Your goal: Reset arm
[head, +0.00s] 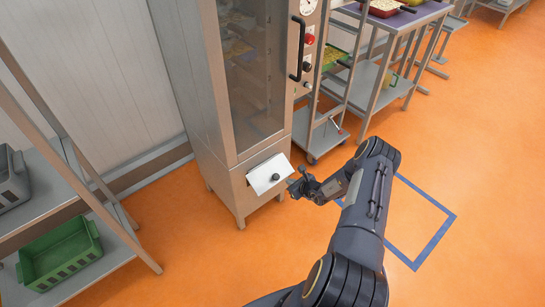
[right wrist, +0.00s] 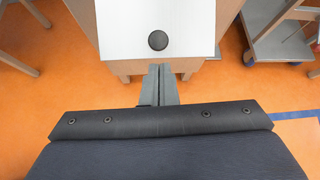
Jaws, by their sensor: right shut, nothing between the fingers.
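My right arm reaches in from the bottom right of the head view, and its gripper (head: 294,184) is beside a small tilted white panel with a black knob (head: 276,177) low on the front of a tall steel cabinet. In the right wrist view the gripper fingers (right wrist: 159,68) lie together with nothing between them. Their tips are just below the black knob (right wrist: 158,40) in that picture; whether they touch the panel (right wrist: 120,25) I cannot tell. My left gripper is not in view.
The tall steel cabinet (head: 225,140) has a glass door with a black handle (head: 298,50). A wheeled rack (head: 315,130) stands to its right. A shelf with a green crate (head: 60,255) and a grey crate (head: 10,180) is at left. Orange floor with a blue marked outline (head: 436,238) is clear at right.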

